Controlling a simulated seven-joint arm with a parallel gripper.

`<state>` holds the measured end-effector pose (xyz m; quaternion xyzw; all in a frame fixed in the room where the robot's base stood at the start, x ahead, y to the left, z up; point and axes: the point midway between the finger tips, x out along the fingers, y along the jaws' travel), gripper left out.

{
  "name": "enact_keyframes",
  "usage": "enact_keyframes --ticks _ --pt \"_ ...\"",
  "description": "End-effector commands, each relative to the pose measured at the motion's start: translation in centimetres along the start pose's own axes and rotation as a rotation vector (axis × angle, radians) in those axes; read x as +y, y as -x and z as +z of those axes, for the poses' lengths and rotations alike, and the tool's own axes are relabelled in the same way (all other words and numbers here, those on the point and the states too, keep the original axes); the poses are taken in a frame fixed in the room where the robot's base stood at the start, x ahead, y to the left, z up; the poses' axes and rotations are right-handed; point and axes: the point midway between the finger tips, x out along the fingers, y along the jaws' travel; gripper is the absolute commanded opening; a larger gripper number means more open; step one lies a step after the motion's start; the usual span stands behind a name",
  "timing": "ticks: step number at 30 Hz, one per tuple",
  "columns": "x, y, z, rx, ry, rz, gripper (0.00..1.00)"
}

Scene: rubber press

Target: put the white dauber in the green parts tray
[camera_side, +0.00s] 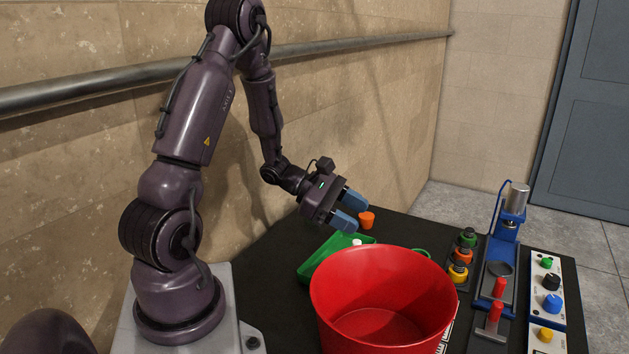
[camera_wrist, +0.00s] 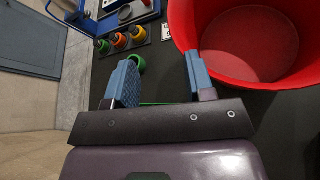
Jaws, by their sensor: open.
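The green parts tray (camera_side: 322,258) lies on the black table behind the red tub, which hides part of it in the side view. A small white top, probably the white dauber (camera_side: 357,242), shows against the tray; its lower part is hidden. I cannot tell how it sits relative to the tray floor. My gripper (camera_side: 361,215) is open, with its blue fingers above the tray and the white piece, apart from both. In the wrist view the fingers (camera_wrist: 161,60) are spread with nothing visibly held. A thin green edge shows between them; no white piece is seen there.
A large red tub (camera_side: 383,300) stands close in front of the tray. An orange cup (camera_side: 367,219) stands near the fingertips. Green, orange and yellow knobs (camera_side: 462,255), a blue press (camera_side: 497,268) and a control panel (camera_side: 547,300) occupy the right side. A wall with a rail is behind.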

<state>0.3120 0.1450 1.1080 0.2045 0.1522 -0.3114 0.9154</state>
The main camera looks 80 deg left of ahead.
Motion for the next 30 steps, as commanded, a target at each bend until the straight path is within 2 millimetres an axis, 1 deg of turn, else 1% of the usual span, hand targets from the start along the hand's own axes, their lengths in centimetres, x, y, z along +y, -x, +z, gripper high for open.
enact_keyframes --ticks 1,3,5,6,8,9,11,12,14,15,18,21,25,30 --pt "-1.3 -0.6 3.3 -0.004 -0.147 -0.112 0.49" --pt "-3.6 -0.9 6.7 0.003 -0.341 -0.265 0.49" --pt "-5.6 -0.8 9.2 0.015 -0.516 -0.388 0.49" --pt "-7.0 -0.6 10.5 0.025 -0.634 -0.465 0.49" --pt "-8.8 0.1 12.2 0.048 -0.817 -0.569 0.49" --pt "-9.9 0.6 13.2 0.065 -0.941 -0.633 0.49" --pt "-11.3 1.6 14.4 0.096 -1.132 -0.717 0.49" --pt "-12.0 2.3 15.0 0.12 -1.262 -0.765 0.49" --pt "-12.8 3.4 15.9 0.162 -1.456 -0.823 0.49" --pt "-13.2 4.1 16.4 0.192 -1.581 -0.853 0.49" --pt "-13.6 5.8 17.7 0.271 -1.861 -0.893 0.49" --pt "-13.5 7.0 18.7 0.342 -2.069 -0.897 0.49" --pt "-13.2 8.0 19.4 0.404 -2.218 -0.887 0.49" --pt "-13.1 8.3 19.6 0.424 -2.26 -0.886 0.49"
